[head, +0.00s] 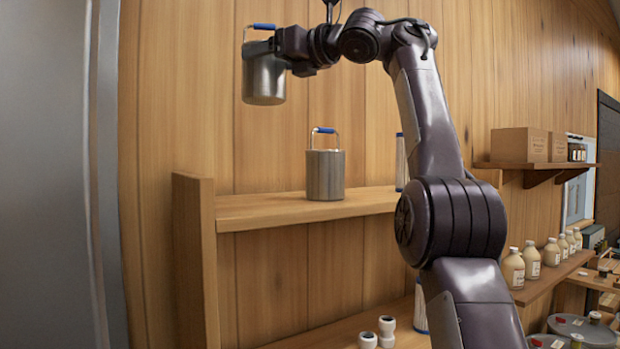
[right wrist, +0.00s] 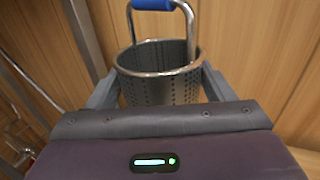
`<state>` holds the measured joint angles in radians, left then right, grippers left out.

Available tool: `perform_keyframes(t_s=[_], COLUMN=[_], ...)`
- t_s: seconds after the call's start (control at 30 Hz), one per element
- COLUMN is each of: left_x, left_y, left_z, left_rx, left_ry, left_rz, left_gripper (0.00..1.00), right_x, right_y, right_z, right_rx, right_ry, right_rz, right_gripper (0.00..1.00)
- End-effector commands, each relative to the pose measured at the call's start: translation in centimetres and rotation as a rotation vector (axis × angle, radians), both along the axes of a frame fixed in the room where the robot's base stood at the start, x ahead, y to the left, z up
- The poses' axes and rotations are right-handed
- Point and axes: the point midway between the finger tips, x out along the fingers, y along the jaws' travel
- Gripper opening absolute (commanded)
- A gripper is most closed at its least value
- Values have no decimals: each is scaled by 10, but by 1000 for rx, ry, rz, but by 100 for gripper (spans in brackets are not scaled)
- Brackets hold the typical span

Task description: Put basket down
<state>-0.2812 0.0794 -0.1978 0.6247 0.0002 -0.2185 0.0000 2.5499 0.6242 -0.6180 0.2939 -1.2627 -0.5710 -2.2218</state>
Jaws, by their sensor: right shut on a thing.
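A metal basket (head: 263,78) with a blue-gripped handle is held high on the left in the head view, in front of the wood wall and above shelf level. It also shows in the right wrist view (right wrist: 158,75), upright, perforated and apparently empty, between the two fingers. My right gripper (head: 277,48) is shut on this basket; it also shows in the right wrist view (right wrist: 158,92). A second, similar metal basket (head: 325,174) with a blue-gripped handle stands upright on the wooden shelf (head: 262,209). My left gripper is not in view.
A white and blue cylinder (head: 400,160) stands on the shelf beside the second basket. The shelf's left end has an upright wooden side panel (head: 194,255). White fittings (head: 386,326) lie on the lower shelf. Bottles (head: 513,268) and a cardboard box (head: 519,145) are at right.

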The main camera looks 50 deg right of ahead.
Motion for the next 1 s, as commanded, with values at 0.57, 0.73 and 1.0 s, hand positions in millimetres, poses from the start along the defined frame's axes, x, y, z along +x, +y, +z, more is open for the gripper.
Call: perform_keyframes(t_s=[0.57,0.73,1.0], left_x=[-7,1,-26], left_y=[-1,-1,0], left_z=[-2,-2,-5], left_rx=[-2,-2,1], left_ry=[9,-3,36], left_rz=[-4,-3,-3], left_gripper=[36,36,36], right_x=[1,1,0], right_y=[-2,-2,-1], right_z=[-75,-106,-147], right_rx=[-2,-1,-1], right_ry=[4,5,4], right_rz=[-6,-6,-5], right_gripper=[49,49,49])
